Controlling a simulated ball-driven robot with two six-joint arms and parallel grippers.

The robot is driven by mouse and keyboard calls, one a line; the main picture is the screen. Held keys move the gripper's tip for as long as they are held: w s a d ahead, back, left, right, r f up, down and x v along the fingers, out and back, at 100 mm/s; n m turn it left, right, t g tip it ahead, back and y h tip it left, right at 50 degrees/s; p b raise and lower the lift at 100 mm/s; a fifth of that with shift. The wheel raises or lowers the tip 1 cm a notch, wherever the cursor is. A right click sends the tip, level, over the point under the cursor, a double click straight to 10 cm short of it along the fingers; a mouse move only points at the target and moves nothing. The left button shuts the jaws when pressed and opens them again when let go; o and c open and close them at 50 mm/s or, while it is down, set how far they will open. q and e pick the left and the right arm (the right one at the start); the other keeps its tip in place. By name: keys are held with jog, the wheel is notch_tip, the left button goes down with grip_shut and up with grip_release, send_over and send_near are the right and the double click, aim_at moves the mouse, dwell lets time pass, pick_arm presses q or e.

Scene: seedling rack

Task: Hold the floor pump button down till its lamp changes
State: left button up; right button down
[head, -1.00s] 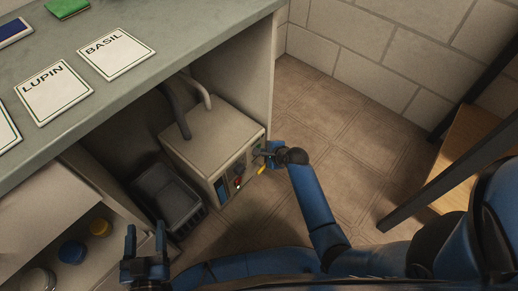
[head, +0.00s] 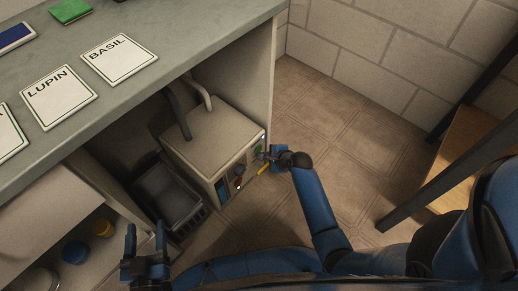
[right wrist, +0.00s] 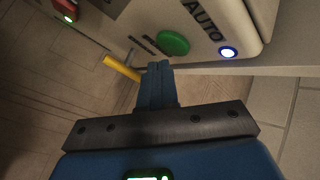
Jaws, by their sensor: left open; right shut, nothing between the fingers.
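The floor pump (head: 208,138) is a pale box on the floor under the bench, its control panel facing right. In the right wrist view a round green button (right wrist: 173,43) sits on the panel. Close by is a lit lamp (right wrist: 228,52), white with a blue ring, beside the word AUTO. My right gripper (head: 272,155) is shut and empty in front of the panel. In the right wrist view its fingertips (right wrist: 160,66) are just below the green button; I cannot tell if they touch it. My left gripper (head: 146,240) is open and empty, left of the pump.
A yellow lever (head: 263,169) sticks out from the panel. A red control (right wrist: 62,8) with a small green light is farther along. A dark basket (head: 168,194) stands left of the pump. The bench top (head: 190,45) overhangs it. Tiled floor (head: 340,120) is clear to the right.

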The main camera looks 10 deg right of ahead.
dwell(0.3)
jog(key=shift+s+d+p, duration=0.6)
jog(key=shift+s+d, duration=0.2)
jog(key=shift+s, duration=0.2)
jog(key=shift+s+d+p, duration=0.55)
jog(key=shift+s+d, duration=0.2)
jog(key=shift+s, duration=0.25)
